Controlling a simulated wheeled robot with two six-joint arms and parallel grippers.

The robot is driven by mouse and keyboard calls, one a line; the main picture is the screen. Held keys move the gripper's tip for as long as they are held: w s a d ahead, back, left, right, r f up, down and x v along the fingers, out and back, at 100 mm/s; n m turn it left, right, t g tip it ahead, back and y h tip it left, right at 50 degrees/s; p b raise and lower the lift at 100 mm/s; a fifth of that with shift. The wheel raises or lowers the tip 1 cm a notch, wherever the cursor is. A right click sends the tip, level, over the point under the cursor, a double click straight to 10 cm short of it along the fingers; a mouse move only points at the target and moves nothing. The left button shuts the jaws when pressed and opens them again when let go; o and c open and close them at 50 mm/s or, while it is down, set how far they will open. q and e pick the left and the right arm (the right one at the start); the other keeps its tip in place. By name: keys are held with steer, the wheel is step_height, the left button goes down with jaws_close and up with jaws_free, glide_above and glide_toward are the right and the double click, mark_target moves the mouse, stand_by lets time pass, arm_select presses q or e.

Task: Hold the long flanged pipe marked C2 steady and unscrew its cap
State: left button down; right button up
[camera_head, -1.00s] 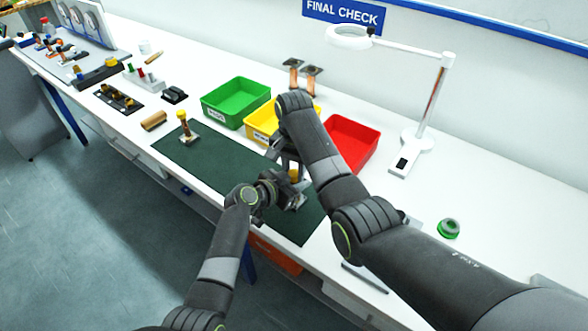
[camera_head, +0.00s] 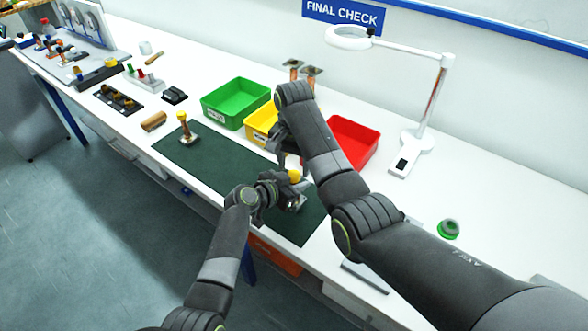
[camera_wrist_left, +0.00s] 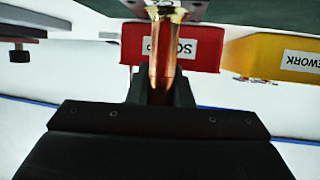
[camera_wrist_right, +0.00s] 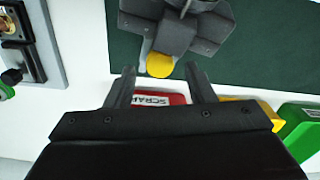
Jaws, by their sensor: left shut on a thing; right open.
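A copper pipe (camera_wrist_left: 162,62) with a brass flange stands on the dark green mat (camera_head: 230,165). My left gripper (camera_head: 276,193) is shut on it from the side; the left wrist view shows the copper between its fingers. A yellow cap (camera_head: 295,176) sits at the pipe's top, and shows as a yellow disc in the right wrist view (camera_wrist_right: 160,65). My right gripper (camera_wrist_right: 160,84) is open and empty, with the cap just beyond its fingertips and apart from them.
Another yellow-capped pipe (camera_head: 187,130) stands on the mat's left part. Behind the mat are green (camera_head: 237,103), yellow (camera_head: 259,122) and red (camera_head: 350,143) bins. Two copper pipes (camera_head: 311,78) stand behind them. A magnifier lamp (camera_head: 418,140) is at right. The mat's middle is clear.

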step_height(320, 180, up, 2)
steer(key=shift+r, duration=0.1)
steer(key=shift+c, duration=0.3)
step_height(320, 180, up, 3)
steer(key=m, duration=0.6)
steer(key=shift+r+m, duration=0.15)
steer(key=shift+m, duration=0.15)
steer(key=shift+f, duration=0.55)
step_height(320, 180, down, 7)
steer(key=shift+r, duration=0.1)
steer(key=c, duration=1)
steer(key=n, duration=0.6)
steer(key=shift+n, duration=0.3)
